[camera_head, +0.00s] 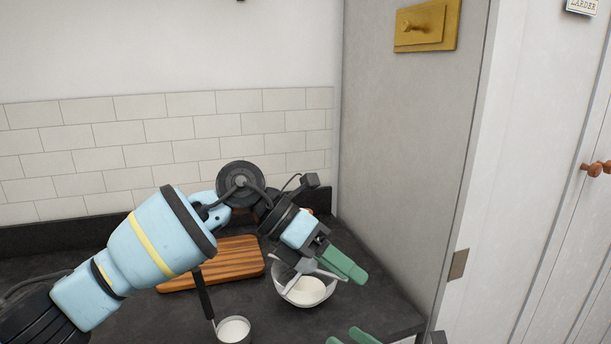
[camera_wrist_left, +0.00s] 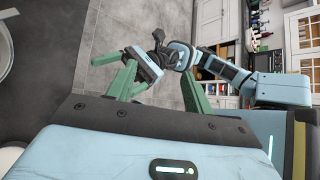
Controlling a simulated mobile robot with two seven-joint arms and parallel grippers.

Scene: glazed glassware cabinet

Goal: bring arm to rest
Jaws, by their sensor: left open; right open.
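My left gripper (camera_head: 343,264) has green fingers and is open. It hangs above and beside the right rim of a pale bowl (camera_head: 280,280) on the dark counter, and its wrist hides part of the bowl. I cannot tell whether the fingers touch the rim. My right gripper (camera_head: 352,337) shows only its green fingertips at the bottom edge of the head view; it is open. In the left wrist view, green fingers and my other arm appear above the grey floor.
A striped wooden board (camera_head: 235,262) lies on the dark counter (camera_head: 375,297). A small pan (camera_head: 234,331) with a dark handle and white contents stands in front. A grey panel (camera_head: 405,150) closes off the counter's right side. White cupboards (camera_wrist_left: 213,20) show in the left wrist view.

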